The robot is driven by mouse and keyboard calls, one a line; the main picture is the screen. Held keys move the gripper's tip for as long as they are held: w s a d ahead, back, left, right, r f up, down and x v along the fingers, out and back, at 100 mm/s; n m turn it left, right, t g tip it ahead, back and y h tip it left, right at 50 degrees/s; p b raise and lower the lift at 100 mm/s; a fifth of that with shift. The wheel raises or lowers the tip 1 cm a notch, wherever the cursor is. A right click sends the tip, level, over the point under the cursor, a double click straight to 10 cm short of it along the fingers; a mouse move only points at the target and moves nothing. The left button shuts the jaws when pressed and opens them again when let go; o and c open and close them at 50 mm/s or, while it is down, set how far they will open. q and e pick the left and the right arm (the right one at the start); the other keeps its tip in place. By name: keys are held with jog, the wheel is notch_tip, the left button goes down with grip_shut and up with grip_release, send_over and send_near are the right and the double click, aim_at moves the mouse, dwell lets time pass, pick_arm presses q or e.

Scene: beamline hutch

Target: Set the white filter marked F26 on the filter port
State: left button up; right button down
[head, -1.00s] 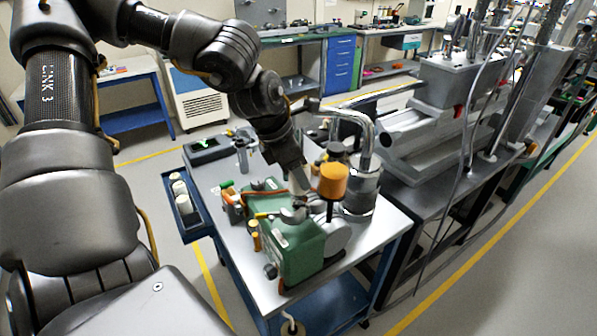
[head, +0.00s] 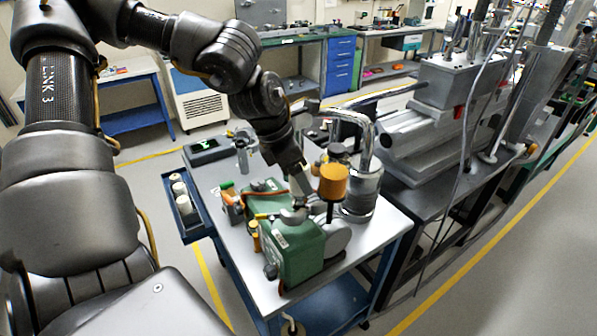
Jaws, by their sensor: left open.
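White cylinders (head: 184,204) stand in the dark blue side tray at the cart's left edge; they look like the filters, but no F26 marking can be read. The green pump (head: 293,252) sits on the cart top. A round silver fitting (head: 294,215) on top of the pump may be the filter port; I cannot tell for sure. My left gripper (head: 299,203) is open and points down just above this fitting, close to an orange-topped cylinder. Its fingertips are small and partly blend with the metal, and no filter can be made out between them. My right gripper is not in view.
The orange-topped cylinder (head: 332,183) and a shiny bent pipe (head: 365,140) stand close to the right of my left gripper. A dark meter (head: 208,148) lies at the cart's back left. The cart's front right corner (head: 375,240) is bare.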

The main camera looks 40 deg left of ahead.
pick_arm(q)
jog(key=shift+r, duration=0.1)
jog(key=shift+s+a+r, duration=0.1)
jog(key=shift+r, duration=0.25)
jog(key=b+v, duration=0.2)
jog(key=v, duration=0.8)
